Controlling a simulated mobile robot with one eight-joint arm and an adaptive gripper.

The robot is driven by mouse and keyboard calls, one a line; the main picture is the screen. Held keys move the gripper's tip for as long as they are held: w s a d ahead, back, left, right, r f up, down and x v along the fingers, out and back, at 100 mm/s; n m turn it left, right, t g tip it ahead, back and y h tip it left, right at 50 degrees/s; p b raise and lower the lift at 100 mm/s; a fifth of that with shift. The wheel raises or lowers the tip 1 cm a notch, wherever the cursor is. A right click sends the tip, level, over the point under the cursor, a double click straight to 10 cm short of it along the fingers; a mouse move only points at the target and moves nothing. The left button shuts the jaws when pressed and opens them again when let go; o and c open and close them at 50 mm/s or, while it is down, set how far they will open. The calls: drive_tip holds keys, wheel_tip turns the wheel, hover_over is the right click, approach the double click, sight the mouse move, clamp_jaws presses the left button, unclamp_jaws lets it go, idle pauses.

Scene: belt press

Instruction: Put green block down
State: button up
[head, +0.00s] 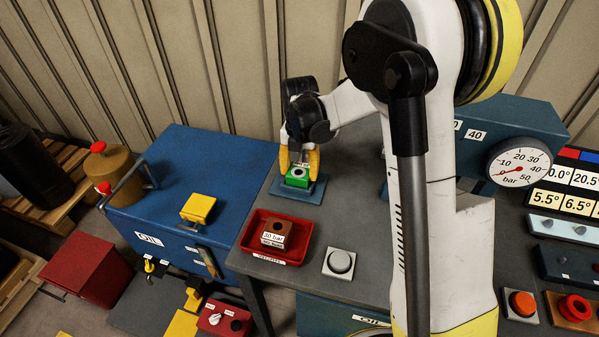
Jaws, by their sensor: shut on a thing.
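The green block (298,177) is between the yellow fingertips of my gripper (299,165), which is shut on it. The block has a dark round hole and a pale ring on its top. It is at a flat blue-grey plate (312,192) near the table's back left edge. Whether the block touches the plate or hovers just above it, I cannot tell. The fingers hide part of the block's back and sides.
A red tray (289,257) holding a brown block (275,232) with a "30 bar" label is in front. A grey round button (340,262) is right of it. A blue oil cabinet (170,225) stands left. A pressure gauge (519,167) is at right.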

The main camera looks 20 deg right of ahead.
drive_tip(key=shift+f, duration=0.1)
drive_tip(key=o, duration=1.4)
